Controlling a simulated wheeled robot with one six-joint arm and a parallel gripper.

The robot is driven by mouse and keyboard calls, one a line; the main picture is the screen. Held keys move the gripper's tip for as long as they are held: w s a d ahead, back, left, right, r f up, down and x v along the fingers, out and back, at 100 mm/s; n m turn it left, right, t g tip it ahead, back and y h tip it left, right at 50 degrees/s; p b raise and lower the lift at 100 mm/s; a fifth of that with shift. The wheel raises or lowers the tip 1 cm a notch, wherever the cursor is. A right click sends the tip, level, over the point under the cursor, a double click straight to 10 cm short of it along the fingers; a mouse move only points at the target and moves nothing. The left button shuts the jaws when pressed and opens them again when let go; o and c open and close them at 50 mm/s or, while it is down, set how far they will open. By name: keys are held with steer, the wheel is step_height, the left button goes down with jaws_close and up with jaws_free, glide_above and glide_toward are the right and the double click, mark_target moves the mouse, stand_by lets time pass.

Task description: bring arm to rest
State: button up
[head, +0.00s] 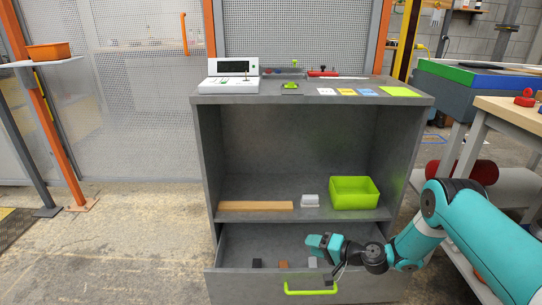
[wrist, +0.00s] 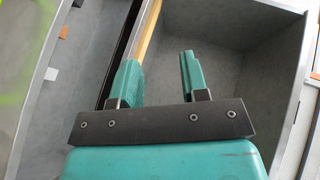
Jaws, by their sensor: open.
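My gripper (head: 322,243) is over the open bottom drawer, towards its right side, and its teal parts show small in the head view. In the wrist view my gripper (wrist: 158,75) has its two teal fingers apart, with nothing held between them. My arm (head: 440,225) reaches in from the right, bent at a dark wrist joint.
The grey cabinet (head: 203,155) has its drawer (head: 232,285) pulled out, with a green handle (head: 311,290) and small blocks inside. A wooden board (head: 256,206), white item (head: 310,200) and green bin (head: 354,193) are on the shelf. A workbench (head: 505,108) stands right.

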steer(key=s+a+r+n+g+h, duration=0.1)
steer(key=s+a+r+n+g, duration=0.15)
steer(key=r, duration=0.65)
steer(key=s+a+r+n+g+h, duration=0.15)
steer(key=s+r, duration=0.25)
steer(key=r, duration=0.4)
steer(key=s+a+r+n+g, duration=0.2)
steer(key=s+r+n, duration=0.1)
steer(key=r, duration=0.6)
steer(key=s+d+r+n+g+h, duration=0.1)
steer(key=s+d+r+h, duration=0.2)
steer(key=s, duration=0.6)
steer(key=s+d+r+n+h, duration=0.15)
steer(key=s+r, duration=0.25)
steer(key=s, duration=0.5)
steer(key=s+d+r+n+g+h, duration=0.1)
steer(key=s+d+r, duration=0.25)
steer(key=s, duration=0.55)
step_height(320, 180, up, 27)
steer(key=p, duration=2.6)
steer(key=shift+w+a+f+p, duration=0.2)
steer(key=shift+a+p, duration=0.1)
